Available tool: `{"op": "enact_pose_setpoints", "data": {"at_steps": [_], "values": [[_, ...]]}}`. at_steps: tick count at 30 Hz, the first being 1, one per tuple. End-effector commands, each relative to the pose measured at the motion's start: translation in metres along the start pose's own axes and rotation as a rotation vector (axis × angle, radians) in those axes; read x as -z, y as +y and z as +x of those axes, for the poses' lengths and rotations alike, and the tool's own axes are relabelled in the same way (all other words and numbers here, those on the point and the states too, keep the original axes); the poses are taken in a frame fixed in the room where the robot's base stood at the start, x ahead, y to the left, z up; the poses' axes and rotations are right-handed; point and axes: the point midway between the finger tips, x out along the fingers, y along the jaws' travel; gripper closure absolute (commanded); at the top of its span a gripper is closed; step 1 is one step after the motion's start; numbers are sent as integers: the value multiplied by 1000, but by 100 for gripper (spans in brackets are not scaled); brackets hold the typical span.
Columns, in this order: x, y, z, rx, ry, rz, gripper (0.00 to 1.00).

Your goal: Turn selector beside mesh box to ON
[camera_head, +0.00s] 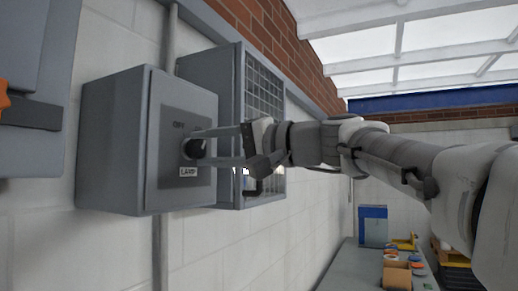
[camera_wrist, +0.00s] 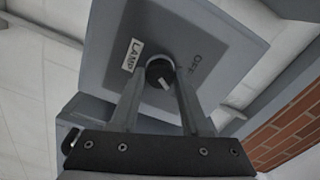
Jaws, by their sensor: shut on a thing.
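The selector is a black round knob (camera_head: 192,149) on the dark front plate of a grey box (camera_head: 112,145), beside the mesh box (camera_head: 265,85). "OFF" is printed above the knob and a white "LAMP" label (camera_head: 188,172) sits below it. In the wrist view the knob (camera_wrist: 158,70) shows a short white mark at its lower right edge. My gripper (camera_head: 197,147) reaches in from the right, its two fingers on either side of the knob and shut on it; the wrist view shows the fingertips (camera_wrist: 160,74) at the knob's sides. An ON mark is not visible.
The mesh box stands just behind and right of the selector box, close to my gripper. Another grey box (camera_head: 30,90) with an orange knob (camera_head: 4,100) is at the far left. A bench (camera_head: 345,270) with small items lies low on the right.

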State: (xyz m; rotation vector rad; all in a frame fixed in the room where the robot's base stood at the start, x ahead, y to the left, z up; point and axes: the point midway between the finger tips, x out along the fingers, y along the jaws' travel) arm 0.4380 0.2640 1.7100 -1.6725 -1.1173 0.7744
Motion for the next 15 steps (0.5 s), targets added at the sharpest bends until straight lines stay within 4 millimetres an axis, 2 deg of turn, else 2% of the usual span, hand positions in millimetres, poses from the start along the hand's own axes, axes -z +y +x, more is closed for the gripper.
{"op": "enact_pose_setpoints", "data": {"at_steps": [2,3,7,15], "values": [[0,0,0,1,1,2,100],[0,0,0,1,1,2,48],[0,0,0,0,1,1,25],[0,0,0,0,0,0,24]]}}
